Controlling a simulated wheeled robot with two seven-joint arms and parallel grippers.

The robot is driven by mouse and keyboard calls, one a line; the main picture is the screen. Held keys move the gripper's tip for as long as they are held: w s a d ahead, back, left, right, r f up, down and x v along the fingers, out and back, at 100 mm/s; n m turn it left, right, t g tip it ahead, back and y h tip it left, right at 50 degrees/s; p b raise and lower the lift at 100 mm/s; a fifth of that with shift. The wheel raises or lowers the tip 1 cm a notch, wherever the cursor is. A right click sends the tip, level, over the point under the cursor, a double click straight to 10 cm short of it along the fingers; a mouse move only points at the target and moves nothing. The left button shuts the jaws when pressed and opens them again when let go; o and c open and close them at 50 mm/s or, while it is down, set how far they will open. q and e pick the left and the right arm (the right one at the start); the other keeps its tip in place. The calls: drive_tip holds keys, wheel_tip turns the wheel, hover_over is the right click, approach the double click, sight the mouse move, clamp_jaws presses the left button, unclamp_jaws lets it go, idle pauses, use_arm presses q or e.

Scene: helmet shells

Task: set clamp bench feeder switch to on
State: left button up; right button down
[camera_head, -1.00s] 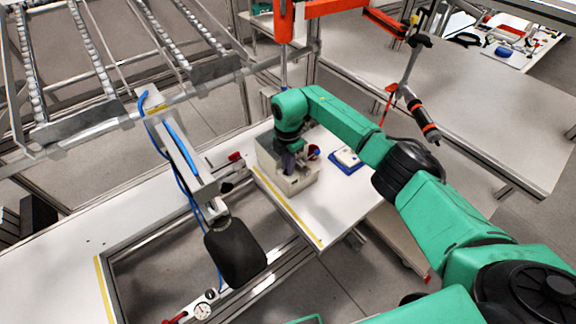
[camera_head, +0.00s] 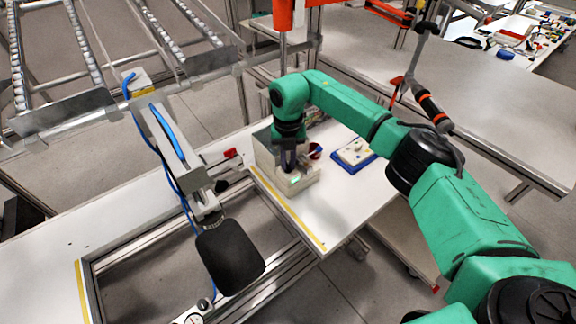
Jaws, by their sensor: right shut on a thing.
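A pale beige box (camera_head: 302,187), which looks like the clamp bench feeder's switch box, stands on the white bench top near its yellow edge strip. A small green glow shows on its front. My right gripper (camera_head: 289,163) points down at the top of the box, its fingers shut on a small part there, which I take to be the switch. The fingers hide that part, so its position cannot be read. A red round piece (camera_head: 314,150) sits just right of the gripper. My left gripper is out of view.
A blue tray (camera_head: 354,157) with a pale block lies right of the box. A metal arm with a black pad (camera_head: 230,262) and blue hoses stands left. A hanging tool (camera_head: 432,108) is at upper right. Roller rails (camera_head: 90,55) fill the upper left.

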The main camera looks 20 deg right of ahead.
drive_tip(key=n+b, duration=0.1)
drive_tip(key=n, duration=0.2)
drive_tip(key=shift+n+b, duration=0.3)
drive_tip(key=shift+b, duration=0.05)
drive_tip(key=shift+n+b, duration=0.55)
drive_tip(key=shift+n, duration=1.25)
drive_tip(key=shift+r, duration=0.1)
drive_tip(key=c, duration=0.9)
unclamp_jaws()
drive_tip(key=shift+w, duration=0.1)
